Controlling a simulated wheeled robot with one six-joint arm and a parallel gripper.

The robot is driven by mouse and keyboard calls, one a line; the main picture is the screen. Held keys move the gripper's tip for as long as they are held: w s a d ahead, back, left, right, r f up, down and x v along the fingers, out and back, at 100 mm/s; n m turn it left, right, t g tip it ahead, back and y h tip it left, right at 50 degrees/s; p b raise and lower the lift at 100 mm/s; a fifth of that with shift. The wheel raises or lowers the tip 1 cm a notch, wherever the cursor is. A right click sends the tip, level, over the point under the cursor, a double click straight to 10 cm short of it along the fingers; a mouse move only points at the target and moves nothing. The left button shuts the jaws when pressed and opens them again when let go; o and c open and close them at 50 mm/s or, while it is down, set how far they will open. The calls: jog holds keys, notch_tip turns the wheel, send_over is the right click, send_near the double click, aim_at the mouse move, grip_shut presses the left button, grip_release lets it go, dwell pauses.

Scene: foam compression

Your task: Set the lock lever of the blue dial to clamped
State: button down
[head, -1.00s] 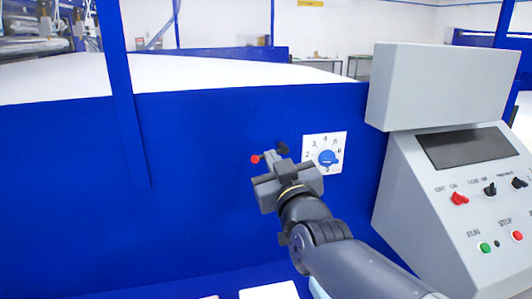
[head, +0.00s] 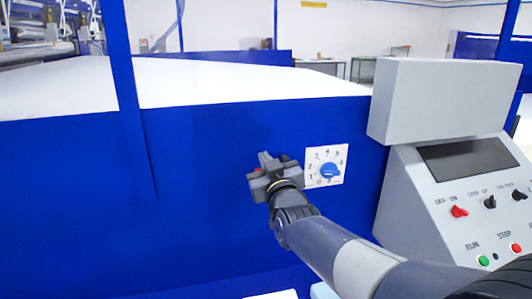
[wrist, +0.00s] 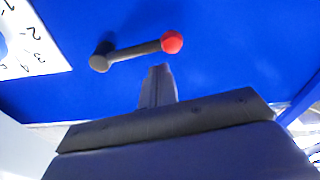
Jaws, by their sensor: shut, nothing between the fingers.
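The blue dial (head: 330,171) sits on a white numbered plate (head: 312,180) on the blue panel. To its left is the lock lever, mostly hidden behind my gripper in the head view; its red knob (head: 254,171) shows there. In the wrist view the grey lever (wrist: 135,51) runs from a round pivot at the left to the red knob (wrist: 172,42) at the right. My gripper (head: 264,157) is shut and empty in front of the lever. Its fingertips (wrist: 159,70) appear just below the lever near the knob; I cannot tell whether they touch.
A grey control console (head: 455,200) with a dark screen, switches and red and green buttons stands to the right. A corner of the numbered plate (wrist: 30,50) shows in the wrist view. The blue panel left of the lever is clear.

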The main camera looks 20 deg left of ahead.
jog(key=shift+s+d+f, duration=0.1)
jog(key=shift+d+f, duration=0.15)
jog(key=shift+f, duration=0.55)
jog(key=shift+f+n+b, duration=0.2)
jog(key=shift+n+b, duration=0.3)
jog(key=shift+b, duration=0.1)
